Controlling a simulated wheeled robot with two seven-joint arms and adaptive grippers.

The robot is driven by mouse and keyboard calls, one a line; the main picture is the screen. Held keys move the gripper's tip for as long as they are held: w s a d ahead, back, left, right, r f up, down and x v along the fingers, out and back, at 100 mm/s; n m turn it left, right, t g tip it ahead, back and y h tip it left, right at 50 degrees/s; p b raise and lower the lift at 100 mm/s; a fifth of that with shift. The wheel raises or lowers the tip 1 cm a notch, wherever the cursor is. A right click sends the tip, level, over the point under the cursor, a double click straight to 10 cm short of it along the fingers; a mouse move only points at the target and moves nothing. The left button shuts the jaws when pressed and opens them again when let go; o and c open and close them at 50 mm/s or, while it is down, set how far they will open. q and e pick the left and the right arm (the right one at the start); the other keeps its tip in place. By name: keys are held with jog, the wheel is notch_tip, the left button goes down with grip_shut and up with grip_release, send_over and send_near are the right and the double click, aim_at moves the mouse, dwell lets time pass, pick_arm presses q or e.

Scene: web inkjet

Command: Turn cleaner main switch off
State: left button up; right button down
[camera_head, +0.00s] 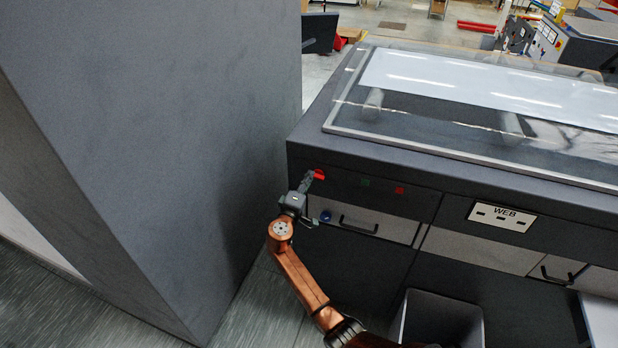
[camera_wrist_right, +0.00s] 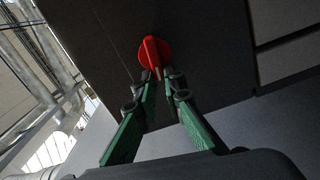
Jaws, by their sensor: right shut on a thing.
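The red rotary main switch (camera_head: 319,175) sits on the dark front panel of the cleaner machine (camera_head: 345,160), near its left end. It also shows in the right wrist view (camera_wrist_right: 152,50), a red round knob with a raised handle. My right gripper (camera_head: 309,183) reaches up to the knob from below. In the right wrist view its two green-padded fingers (camera_wrist_right: 162,77) are shut on the lower end of the red handle. The fingertips hide part of the handle's lower end. My left gripper is in neither view.
A green button (camera_head: 365,183) and a red button (camera_head: 399,190) are right of the switch. A drawer with a black handle (camera_head: 358,226) is below. A tall grey cabinet (camera_head: 190,130) stands close on the left. An open bin (camera_head: 437,318) stands in front.

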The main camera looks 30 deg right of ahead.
jog(key=shift+f+n, duration=0.25)
jog(key=shift+n, duration=0.55)
jog(key=shift+f, duration=0.1)
jog(key=c, duration=2)
grip_release()
jog(key=v, duration=1.2)
